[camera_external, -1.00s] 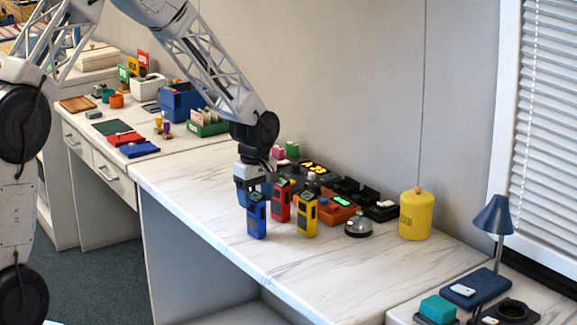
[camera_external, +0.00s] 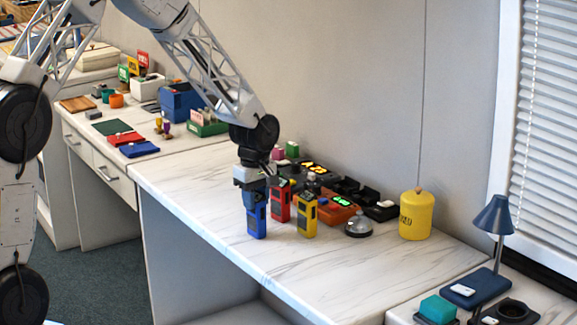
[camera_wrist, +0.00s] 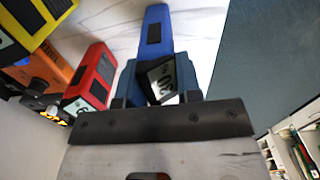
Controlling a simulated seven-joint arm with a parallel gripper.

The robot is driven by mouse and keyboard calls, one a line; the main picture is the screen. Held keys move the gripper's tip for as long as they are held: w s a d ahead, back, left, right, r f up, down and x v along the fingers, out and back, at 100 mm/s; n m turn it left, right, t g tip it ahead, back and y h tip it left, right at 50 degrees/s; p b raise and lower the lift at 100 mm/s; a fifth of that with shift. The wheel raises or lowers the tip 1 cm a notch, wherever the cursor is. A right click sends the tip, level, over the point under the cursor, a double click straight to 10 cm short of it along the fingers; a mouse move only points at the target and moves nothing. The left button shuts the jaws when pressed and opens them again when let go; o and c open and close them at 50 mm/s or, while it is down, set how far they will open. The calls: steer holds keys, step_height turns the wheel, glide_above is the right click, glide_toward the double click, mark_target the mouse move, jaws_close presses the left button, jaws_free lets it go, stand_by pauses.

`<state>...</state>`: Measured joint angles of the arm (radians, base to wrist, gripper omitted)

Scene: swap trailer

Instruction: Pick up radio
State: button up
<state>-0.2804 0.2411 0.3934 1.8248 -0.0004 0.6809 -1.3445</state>
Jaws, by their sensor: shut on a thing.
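Three radios stand upright on the white marbled desk: a blue radio (camera_external: 257,221), a red radio (camera_external: 281,204) and a yellow radio (camera_external: 306,216). My gripper (camera_external: 254,188) is over the blue radio and shut on its upper part. In the wrist view the blue radio (camera_wrist: 155,42) sits between my fingers (camera_wrist: 157,98), its numbered face partly visible. The red radio (camera_wrist: 92,80) and yellow radio (camera_wrist: 35,22) stand close by on the left of that view. The blue radio's base appears to rest on the desk.

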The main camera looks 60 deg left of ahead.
jaws_close()
steer(key=shift+r, duration=0.15)
steer(key=shift+r, duration=0.75)
step_height(320, 180, up, 2)
steer(key=shift+r, duration=0.1)
steer(key=s+d+r, duration=0.1)
steer(key=s+d, duration=0.3)
steer(key=s, duration=1.1)
steer(key=shift+s+d, duration=0.15)
steer(key=shift+s, duration=0.1)
